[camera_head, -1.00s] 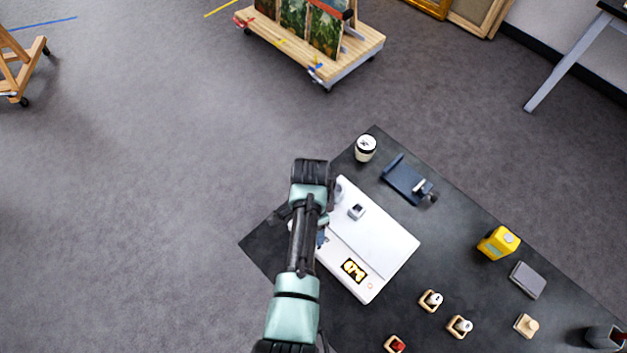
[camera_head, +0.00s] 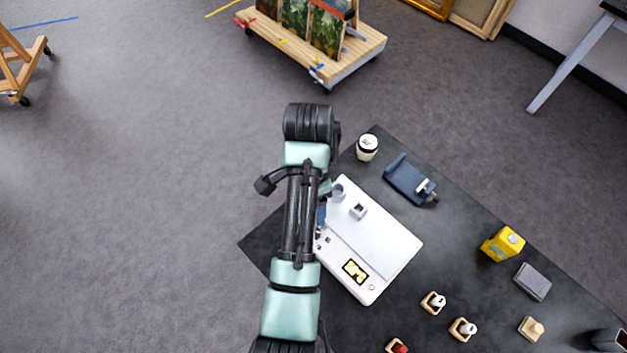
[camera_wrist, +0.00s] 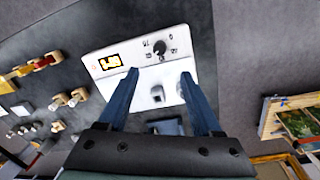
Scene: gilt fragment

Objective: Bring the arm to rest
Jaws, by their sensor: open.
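My gripper (camera_wrist: 158,92) shows in the wrist view with its two blue fingers spread apart. It is open and nothing is between the fingertips. In the head view my arm reaches up from the bottom, over the left edge of the dark table (camera_head: 262,240). The white board (camera_head: 385,235) lies just right of the arm. The gripper is mostly hidden behind the arm links there.
A cup (camera_head: 367,147), a dark blue stand (camera_head: 409,180), a yellow container (camera_head: 502,245), a grey block (camera_head: 533,282) and small wooden-based pots (camera_head: 433,302) stand on the table. A wooden dolly (camera_head: 345,58) with paintings is at the back.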

